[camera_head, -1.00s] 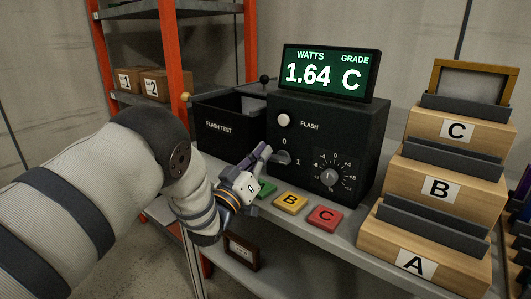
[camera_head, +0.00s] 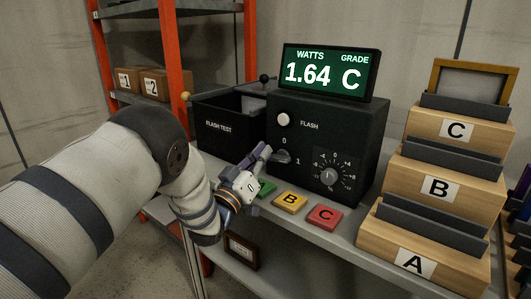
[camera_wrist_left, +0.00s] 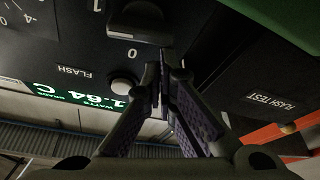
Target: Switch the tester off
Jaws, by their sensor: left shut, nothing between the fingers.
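The tester is a black box (camera_head: 352,122) on a grey bench, with a lit display (camera_head: 330,73) reading 1.64 watts, grade C. Its 0/1 switch (camera_head: 283,157) is a dark knob below the white FLASH button (camera_head: 283,119); its handle appears to point toward the 1. My left gripper (camera_head: 266,151) is shut and empty, its tips close to the left of the switch. In the left wrist view, upside down, the shut fingertips (camera_wrist_left: 163,55) are beside the switch knob (camera_wrist_left: 138,20), near the 0 mark. Whether they touch it I cannot tell. My right gripper is out of view.
A FLASH TEST drawer box (camera_head: 222,122) is left of the tester. A dial (camera_head: 330,176) is on the tester's front. Stepped wooden bins A, B, C (camera_head: 438,189) stand right; an orange shelf (camera_head: 177,60) is behind left.

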